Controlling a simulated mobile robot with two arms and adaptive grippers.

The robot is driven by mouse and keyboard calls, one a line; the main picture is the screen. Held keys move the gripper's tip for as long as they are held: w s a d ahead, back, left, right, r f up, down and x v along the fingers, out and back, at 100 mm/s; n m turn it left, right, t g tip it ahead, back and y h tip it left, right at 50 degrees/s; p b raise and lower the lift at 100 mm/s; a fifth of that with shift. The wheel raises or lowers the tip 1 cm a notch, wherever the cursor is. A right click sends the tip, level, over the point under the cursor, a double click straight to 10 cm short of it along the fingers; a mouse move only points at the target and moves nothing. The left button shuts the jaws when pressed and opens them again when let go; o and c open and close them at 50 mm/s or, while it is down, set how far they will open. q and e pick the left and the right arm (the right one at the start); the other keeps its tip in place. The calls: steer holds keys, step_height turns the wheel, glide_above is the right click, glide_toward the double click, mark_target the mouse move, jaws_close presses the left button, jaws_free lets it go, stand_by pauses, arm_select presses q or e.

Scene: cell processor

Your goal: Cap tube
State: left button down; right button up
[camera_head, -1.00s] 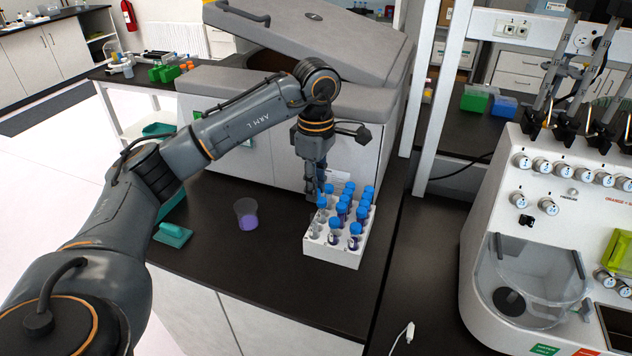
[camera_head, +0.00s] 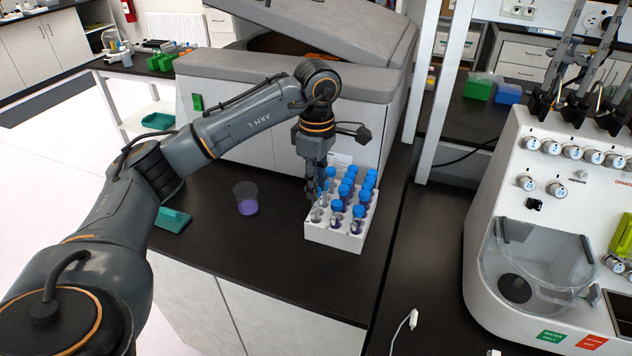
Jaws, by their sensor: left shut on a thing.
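A white rack (camera_head: 332,241) of tubes with blue caps stands on the dark bench. Several capped tubes, such as the front one (camera_head: 357,218), stand upright in it and hold purple liquid. A tube without a visible cap (camera_head: 316,215) stands at the rack's front left. My left gripper (camera_head: 318,192) points down at the rack's left side, close above that tube. It is shut on what seems to be a blue cap (camera_head: 325,186), largely hidden by the fingers. I cannot tell whether the cap touches a tube. My right gripper is not in view.
A clear beaker with purple contents (camera_head: 247,205) stands left of the rack. A teal object (camera_head: 172,220) lies at the bench's left edge. A large grey machine with a raised lid (camera_head: 290,75) is behind. A white processor (camera_head: 530,180) stands right. The bench front is clear.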

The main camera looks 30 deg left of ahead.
arm_select(q)
steer(key=shift+f, duration=0.15)
steer(key=shift+f+b, duration=0.3)
steer(key=shift+f, duration=0.05)
stand_by(0.4)
steer(key=shift+f+b, duration=0.45)
steer(key=shift+f, duration=0.05)
steer(key=m+b, duration=0.1)
steer(key=m, duration=0.2)
steer(key=shift+f, duration=0.1)
steer(key=m, duration=0.2)
steer(key=shift+m, duration=0.6)
